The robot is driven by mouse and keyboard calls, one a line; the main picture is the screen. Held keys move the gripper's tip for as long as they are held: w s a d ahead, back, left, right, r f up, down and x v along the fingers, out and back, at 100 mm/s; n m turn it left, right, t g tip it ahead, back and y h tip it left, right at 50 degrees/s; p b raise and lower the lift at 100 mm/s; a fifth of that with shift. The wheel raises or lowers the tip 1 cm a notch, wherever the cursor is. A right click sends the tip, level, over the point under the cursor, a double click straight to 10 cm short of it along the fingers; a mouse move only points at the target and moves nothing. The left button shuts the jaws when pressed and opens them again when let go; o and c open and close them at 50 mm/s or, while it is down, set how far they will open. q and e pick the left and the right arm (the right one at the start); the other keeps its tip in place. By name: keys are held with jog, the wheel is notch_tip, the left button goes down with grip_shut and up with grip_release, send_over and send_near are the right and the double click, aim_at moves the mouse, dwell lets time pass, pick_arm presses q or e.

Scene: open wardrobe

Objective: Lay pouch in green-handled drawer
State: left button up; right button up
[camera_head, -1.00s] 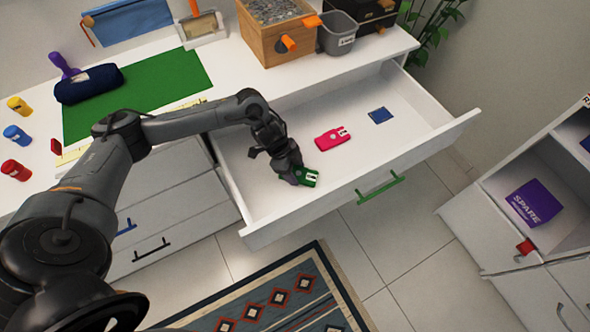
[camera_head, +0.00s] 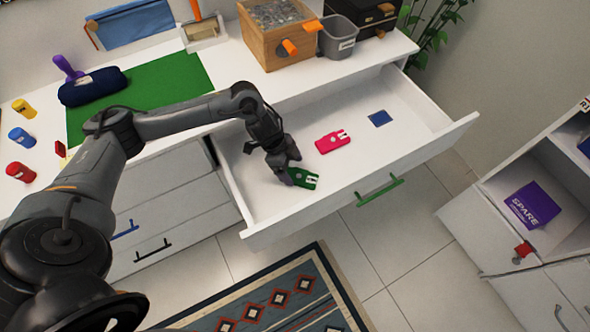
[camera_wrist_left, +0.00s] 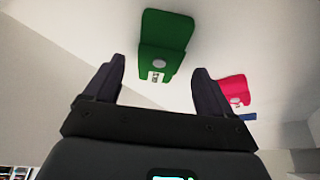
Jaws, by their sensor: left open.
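The green pouch (camera_head: 304,178) lies in the open white drawer with the green handle (camera_head: 379,191), near its front left part. My left gripper (camera_head: 293,165) is open, low inside the drawer, at the green pouch's left end. In the left wrist view, the green pouch (camera_wrist_left: 163,45) lies beyond and between the two open fingertips (camera_wrist_left: 158,80), with nothing gripped. A pink pouch (camera_head: 332,141) and a small flat blue item (camera_head: 380,118) lie farther back in the drawer. My right gripper is not in view.
A wooden box (camera_head: 275,37) and grey bin (camera_head: 338,37) stand behind the drawer. A cabinet with a purple box (camera_head: 532,205) stands at right. The drawer's right half has free floor.

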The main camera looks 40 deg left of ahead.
pick_arm(q)
jog(key=p+v, duration=0.2)
jog(key=v, duration=0.6)
jog(key=shift+r, duration=0.25)
jog(key=shift+a, duration=0.1)
